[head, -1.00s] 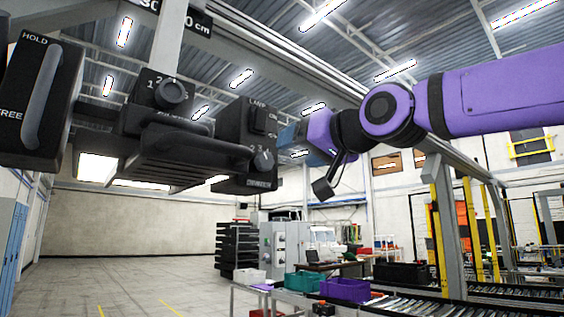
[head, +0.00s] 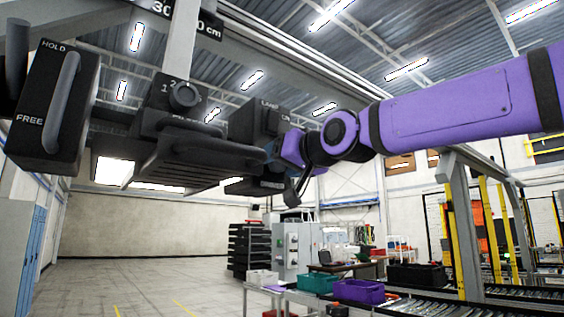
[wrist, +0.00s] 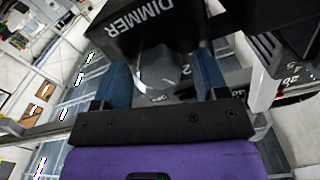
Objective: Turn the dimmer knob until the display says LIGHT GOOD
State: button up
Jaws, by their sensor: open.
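The dimmer box (head: 245,125) is a dark housing hanging from the overhead fixture; its lower front is covered by my arm in the head view. In the wrist view the box (wrist: 150,30) reads DIMMER upside down. The grey dimmer knob (wrist: 154,76) shows just below that word, with a "2" mark beside it. My gripper (wrist: 160,82) is open, with one blue finger on each side of the knob. I cannot tell whether either finger touches it. In the head view my gripper (head: 273,150) is at the box and hides the knob. No LIGHT GOOD text is readable.
Left of the dimmer box hang a lamp housing with a numbered knob (head: 184,95), a bar handle (head: 190,127) and a HOLD/FREE lever (head: 63,103). A white post (head: 181,40) rises behind them. Tables with bins (head: 358,291) stand lower right; the floor at left is clear.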

jog(key=c, duration=0.9)
jog(key=shift+c, duration=0.2)
jog(key=shift+n, duration=2.9)
jog(key=o, duration=0.9)
jog(key=shift+o, duration=0.2)
jog(key=shift+s, duration=0.1)
